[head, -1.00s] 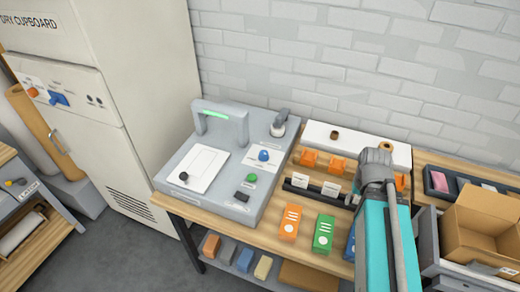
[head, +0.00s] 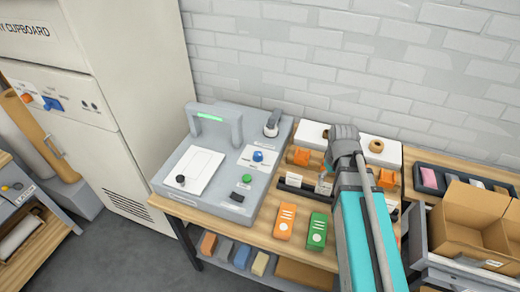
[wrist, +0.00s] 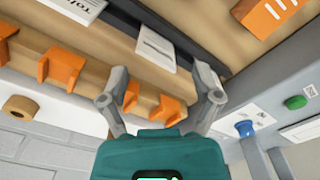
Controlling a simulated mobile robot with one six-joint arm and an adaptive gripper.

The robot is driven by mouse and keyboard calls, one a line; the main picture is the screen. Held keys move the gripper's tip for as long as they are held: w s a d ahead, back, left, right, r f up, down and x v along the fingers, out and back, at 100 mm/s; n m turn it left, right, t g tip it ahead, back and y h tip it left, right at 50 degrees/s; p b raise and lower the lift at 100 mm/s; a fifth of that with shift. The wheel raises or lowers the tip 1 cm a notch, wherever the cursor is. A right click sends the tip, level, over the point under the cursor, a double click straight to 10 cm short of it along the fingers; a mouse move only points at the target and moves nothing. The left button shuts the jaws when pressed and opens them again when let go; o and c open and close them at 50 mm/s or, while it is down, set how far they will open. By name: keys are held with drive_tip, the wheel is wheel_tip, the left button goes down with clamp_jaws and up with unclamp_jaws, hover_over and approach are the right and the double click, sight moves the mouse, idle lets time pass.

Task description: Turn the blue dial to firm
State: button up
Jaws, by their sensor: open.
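A blue dial (head: 258,156) stands on a white label plate on the grey press-like machine on the bench. In the wrist view a blue knob (wrist: 244,128) shows at the lower right, apart from my fingers. The label's words are too small to read. Another blue dial (head: 52,104) is on the cream cupboard at the far left. My gripper (wrist: 162,82) is open with nothing between its fingers. In the head view my arm reaches over the bench, right of the machine, and largely hides the gripper.
A green button (head: 247,178) and a grey lever (head: 272,123) are on the machine near the dial. Orange holders (head: 301,156), orange and green boxes (head: 285,221) and a dark rail lie right of it. A cardboard box (head: 470,225) stands at the far right.

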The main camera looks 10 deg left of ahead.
drive_tip(key=w+a+r+n+p, duration=0.3)
drive_tip(key=a+n, duration=0.2)
drive_tip(key=a, duration=0.1)
drive_tip(key=w+a+r+n+p, duration=0.25)
drive_tip(key=w+a+n, duration=0.2)
drive_tip(key=a, duration=0.25)
wheel_tip(320, 180, up, 5)
drive_tip(key=n+p, duration=0.4)
drive_tip(key=n, duration=0.6)
hover_over(258, 154)
drive_tip(key=shift+a, duration=0.1)
wheel_tip(258, 154, down, 14)
drive_tip(key=b, duration=1.3)
drive_tip(key=shift+r, duration=0.15)
